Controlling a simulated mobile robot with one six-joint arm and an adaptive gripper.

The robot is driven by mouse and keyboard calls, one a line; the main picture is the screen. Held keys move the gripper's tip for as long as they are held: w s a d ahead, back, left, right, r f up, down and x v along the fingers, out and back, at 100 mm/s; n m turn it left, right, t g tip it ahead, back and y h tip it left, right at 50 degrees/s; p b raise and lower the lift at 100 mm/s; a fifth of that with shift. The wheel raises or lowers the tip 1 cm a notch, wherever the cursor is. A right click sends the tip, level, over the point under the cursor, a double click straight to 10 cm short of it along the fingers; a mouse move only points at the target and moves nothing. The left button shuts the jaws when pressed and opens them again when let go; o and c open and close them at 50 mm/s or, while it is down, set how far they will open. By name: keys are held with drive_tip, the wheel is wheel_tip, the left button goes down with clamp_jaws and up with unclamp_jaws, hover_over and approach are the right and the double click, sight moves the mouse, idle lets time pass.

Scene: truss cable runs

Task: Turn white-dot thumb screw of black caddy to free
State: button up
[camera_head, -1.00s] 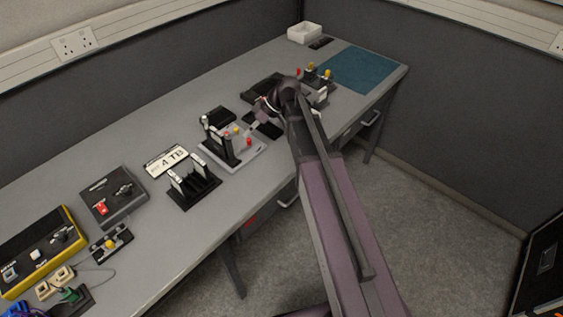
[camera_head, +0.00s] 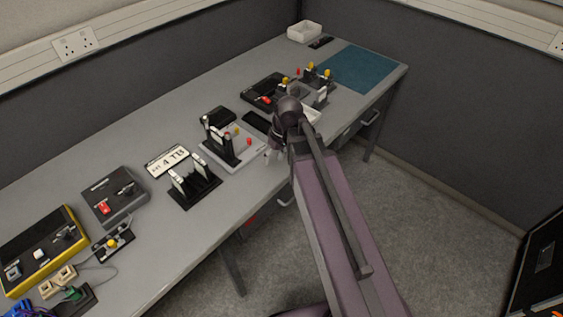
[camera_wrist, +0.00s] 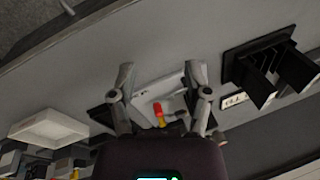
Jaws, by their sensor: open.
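My gripper (camera_head: 272,154) is at the front edge of the bench, just right of a grey base plate (camera_head: 247,153). The plate carries a black upright holder (camera_head: 218,146) and small red and yellow knobs. In the wrist view my gripper (camera_wrist: 160,92) has its two fingers wide apart with nothing held. A red-and-yellow knob (camera_wrist: 159,115) shows between and below the fingertips, over the pale plate. I cannot tell which black part is the caddy, and no white-dot thumb screw can be made out.
A black slotted rack (camera_head: 196,193) stands left of the plate and also shows in the wrist view (camera_wrist: 268,65). A black box with a red part (camera_head: 263,90) and a stand with yellow knobs (camera_head: 318,80) lie beyond. A blue mat (camera_head: 362,70) is clear.

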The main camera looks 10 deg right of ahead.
drive_tip(key=shift+s+d+f+m+h, duration=0.1)
drive_tip(key=shift+s+d+m+h, duration=0.3)
drive_tip(key=shift+s, duration=0.3)
drive_tip(key=shift+s+d+m+h, duration=0.3)
drive_tip(key=shift+s+d+m, duration=0.2)
drive_tip(key=shift+s, duration=0.15)
wheel_tip(320, 180, up, 18)
drive_tip(key=n+h+p, duration=0.1)
drive_tip(key=n+p, duration=1.6)
drive_tip(key=p, duration=0.1)
hover_over(205, 117)
drive_tip(key=shift+s+f, duration=0.1)
drive_tip(key=shift+f, duration=0.15)
wheel_tip(205, 117, down, 13)
drive_tip(key=b, duration=1.3)
drive_tip(key=shift+f+b, duration=0.2)
drive_tip(key=shift+b, duration=0.1)
